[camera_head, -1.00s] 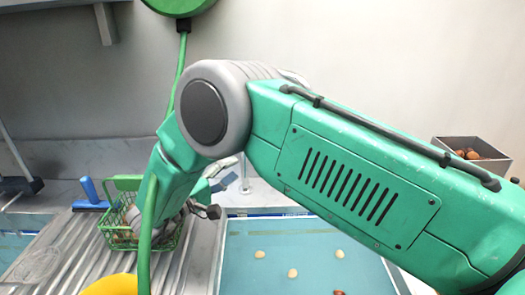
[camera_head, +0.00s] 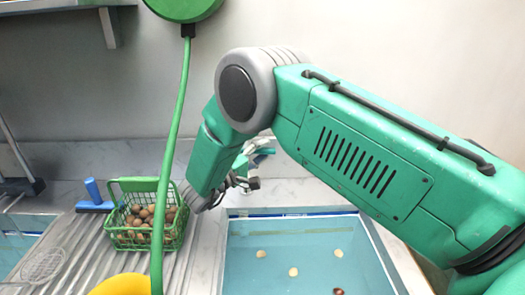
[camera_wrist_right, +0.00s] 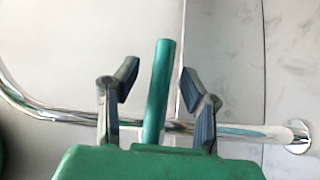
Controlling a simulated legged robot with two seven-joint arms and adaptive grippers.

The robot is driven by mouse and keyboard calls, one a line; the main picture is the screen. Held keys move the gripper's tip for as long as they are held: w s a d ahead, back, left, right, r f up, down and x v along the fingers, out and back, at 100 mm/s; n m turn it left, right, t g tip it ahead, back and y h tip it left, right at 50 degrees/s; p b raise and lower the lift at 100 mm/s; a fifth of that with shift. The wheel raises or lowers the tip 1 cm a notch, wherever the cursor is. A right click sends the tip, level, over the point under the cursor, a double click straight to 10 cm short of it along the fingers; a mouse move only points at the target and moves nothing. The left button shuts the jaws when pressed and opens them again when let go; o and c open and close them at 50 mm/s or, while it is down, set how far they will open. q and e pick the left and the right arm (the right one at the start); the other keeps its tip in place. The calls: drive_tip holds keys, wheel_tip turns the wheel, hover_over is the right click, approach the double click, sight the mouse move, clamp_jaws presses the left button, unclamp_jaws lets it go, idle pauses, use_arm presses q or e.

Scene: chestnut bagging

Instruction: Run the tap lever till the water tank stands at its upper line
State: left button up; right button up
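My right gripper (camera_head: 262,152) is partly hidden behind my right arm, at the back edge of the water tank (camera_head: 385,262). In the right wrist view my right gripper (camera_wrist_right: 157,82) is open. A green bar, seemingly the tap lever (camera_wrist_right: 158,92), stands upright between its two dark fingers, with a gap on each side. The chrome tap pipe (camera_wrist_right: 60,110) runs behind it. The tank holds blue-green water with a few chestnuts (camera_head: 293,272) in it. A greenish band shows along its back wall; I cannot tell the water level against the line. My left gripper is not in view.
A green wire basket of chestnuts (camera_head: 120,240) stands on the ribbed drainboard (camera_head: 85,255), left of my right arm. A blue-handled tool (camera_head: 93,195) lies beside it. A green hose (camera_head: 169,140) hangs in front of the basket. A yellow object (camera_head: 120,285) shows at the bottom edge.

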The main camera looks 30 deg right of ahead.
drive_tip(key=shift+a+r, duration=0.1)
drive_tip(key=shift+a, duration=0.25)
drive_tip(key=shift+d, duration=0.2)
drive_tip(key=c, duration=0.7)
drive_tip(key=shift+d, duration=0.3)
clamp_jaws()
drive_tip(key=shift+w+d+f, duration=0.1)
drive_tip(key=shift+d+f, duration=0.25)
drive_tip(key=shift+d, duration=0.1)
drive_tip(key=shift+a, duration=0.15)
